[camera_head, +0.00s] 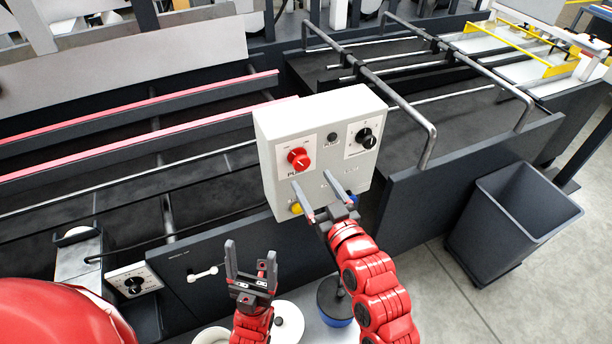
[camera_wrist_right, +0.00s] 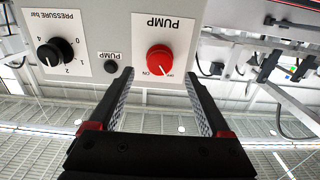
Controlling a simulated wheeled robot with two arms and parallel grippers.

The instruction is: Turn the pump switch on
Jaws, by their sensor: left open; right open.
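The pump switch is a red round knob (camera_head: 299,158) on a white plate on the front of a light grey control box (camera_head: 270,125). In the right wrist view the knob (camera_wrist_right: 160,58) appears upside down under the word PUMP, with a white pointer mark near small ON/OFF lettering. My right gripper (camera_head: 314,185) is open and empty in front of the box, just below the knob in the head view. In the wrist view its fingertips (camera_wrist_right: 158,78) lie either side of the knob's column, apparently short of it. My left gripper (camera_head: 250,260) is open and empty, lower left of the box.
A black pressure dial (camera_head: 366,138) and a small black button (camera_head: 332,136) share the panel. Yellow (camera_head: 296,208) and blue buttons sit low on it, partly hidden by my right gripper. Another black dial (camera_head: 134,285) is lower left. A dark bin (camera_head: 510,220) stands right.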

